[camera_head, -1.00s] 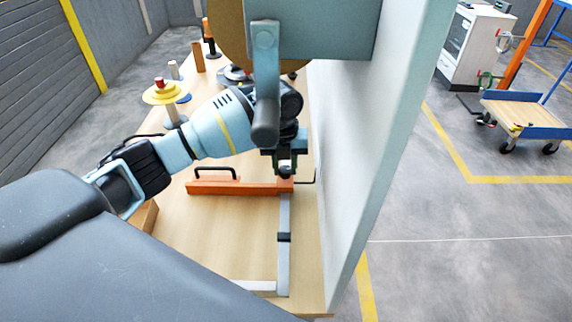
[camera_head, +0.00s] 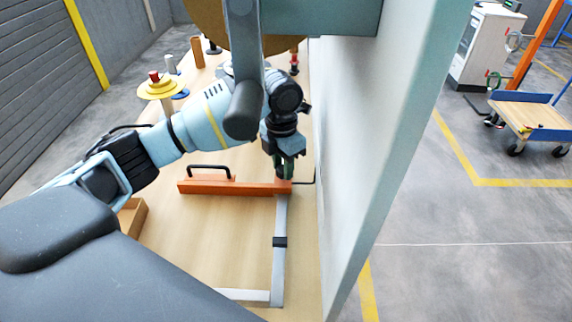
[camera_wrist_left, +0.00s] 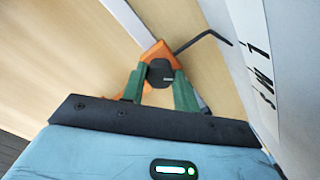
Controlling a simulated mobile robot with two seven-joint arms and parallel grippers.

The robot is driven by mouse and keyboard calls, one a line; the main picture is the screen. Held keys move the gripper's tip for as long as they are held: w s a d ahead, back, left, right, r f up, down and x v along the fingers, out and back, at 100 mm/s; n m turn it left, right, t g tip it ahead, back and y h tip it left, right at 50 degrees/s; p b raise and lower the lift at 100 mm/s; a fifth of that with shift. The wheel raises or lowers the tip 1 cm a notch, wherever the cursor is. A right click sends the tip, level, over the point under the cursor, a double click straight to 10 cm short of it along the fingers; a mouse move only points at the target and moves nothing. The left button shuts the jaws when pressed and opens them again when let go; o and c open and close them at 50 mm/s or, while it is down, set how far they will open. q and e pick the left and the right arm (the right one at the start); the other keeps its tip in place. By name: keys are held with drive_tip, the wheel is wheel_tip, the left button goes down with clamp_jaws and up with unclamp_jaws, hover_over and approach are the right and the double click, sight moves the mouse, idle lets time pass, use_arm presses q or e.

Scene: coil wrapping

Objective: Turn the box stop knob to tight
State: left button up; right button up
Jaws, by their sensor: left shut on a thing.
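The box stop is an orange bar (camera_head: 225,188) with a black handle, lying across a grey metal rail (camera_head: 279,225) on the wooden table. Its dark knob (camera_wrist_left: 160,73) shows in the left wrist view on the orange end block (camera_wrist_left: 158,50). My left gripper (camera_head: 284,170) reaches down onto the right end of the orange bar. In the left wrist view its green fingers (camera_wrist_left: 159,85) stand on both sides of the knob, shut on it. In the head view the gripper hides the knob. I cannot read a tight mark. My right gripper is not in view.
A tall pale panel (camera_head: 360,150) stands close to the right of my left gripper. A thin bent black rod (camera_wrist_left: 205,38) sticks out from the end block towards it.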

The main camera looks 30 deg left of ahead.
sight(282, 168)
use_arm(q)
drive_tip(key=shift+m+b, duration=0.45)
drive_tip(key=shift+m, duration=0.05)
drive_tip(key=shift+r+m+b, duration=0.2)
drive_tip(key=shift+m+b, duration=0.1)
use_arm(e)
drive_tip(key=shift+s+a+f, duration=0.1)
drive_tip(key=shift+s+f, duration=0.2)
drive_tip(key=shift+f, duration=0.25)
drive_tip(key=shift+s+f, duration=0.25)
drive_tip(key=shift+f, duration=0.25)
use_arm(q)
drive_tip(key=shift+r, duration=0.2)
drive_tip(key=o, duration=1)
drive_tip(key=shift+f, duration=0.15)
drive_tip(key=shift+s, duration=0.1)
wheel_tip(282, 168, up, 6)
drive_tip(key=shift+r, duration=0.15)
drive_tip(key=shift+a+r, duration=0.1)
drive_tip(key=shift+r, duration=0.65)
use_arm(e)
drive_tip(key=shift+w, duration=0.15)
